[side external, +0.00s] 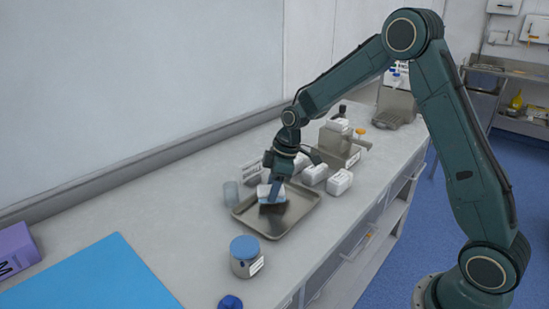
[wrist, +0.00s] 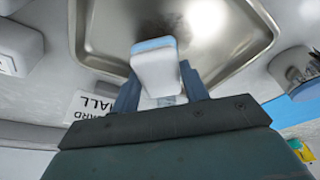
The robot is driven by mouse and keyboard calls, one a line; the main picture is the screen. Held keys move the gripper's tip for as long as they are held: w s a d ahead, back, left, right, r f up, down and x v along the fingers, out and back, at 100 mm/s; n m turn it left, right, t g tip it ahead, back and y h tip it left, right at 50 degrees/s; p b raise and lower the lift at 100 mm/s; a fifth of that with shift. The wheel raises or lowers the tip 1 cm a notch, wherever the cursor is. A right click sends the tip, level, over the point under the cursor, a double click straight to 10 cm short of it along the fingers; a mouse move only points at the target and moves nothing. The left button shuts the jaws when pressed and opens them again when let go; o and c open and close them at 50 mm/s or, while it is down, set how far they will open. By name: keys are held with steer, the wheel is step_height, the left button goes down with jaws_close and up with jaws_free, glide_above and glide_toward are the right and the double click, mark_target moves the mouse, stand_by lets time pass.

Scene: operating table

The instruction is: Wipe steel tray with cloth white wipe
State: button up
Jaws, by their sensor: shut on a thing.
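The steel tray (side external: 298,215) lies on the counter in the middle of the side view. It also fills the top of the wrist view (wrist: 110,30), with a dark smudge (wrist: 205,20) on its surface. My gripper (side external: 275,183) is over the tray, pointing down. In the wrist view my gripper (wrist: 162,82) is shut on a white and blue block-like wipe (wrist: 156,70), which sits between its two fingers. I cannot tell whether the wipe touches the tray.
A jar with a blue lid (side external: 246,257) stands in front of the tray. A clear cup (side external: 231,193) is at its left. White boxes (side external: 339,182) and a grey device (side external: 338,148) stand behind it. A blue mat (side external: 95,280) and purple box (side external: 15,249) lie at the left.

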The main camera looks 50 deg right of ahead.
steer(key=shift+a, duration=0.4)
steer(key=shift+s+d+f, duration=0.1)
steer(key=shift+s+f, duration=0.1)
steer(key=shift+s, duration=1.6)
steer(key=shift+s+f, duration=0.15)
steer(key=shift+s, duration=1.6)
steer(key=shift+a+f, duration=0.1)
steer(key=shift+a, duration=0.6)
steer(key=shift+w+f, duration=0.15)
steer(key=shift+w, duration=1.6)
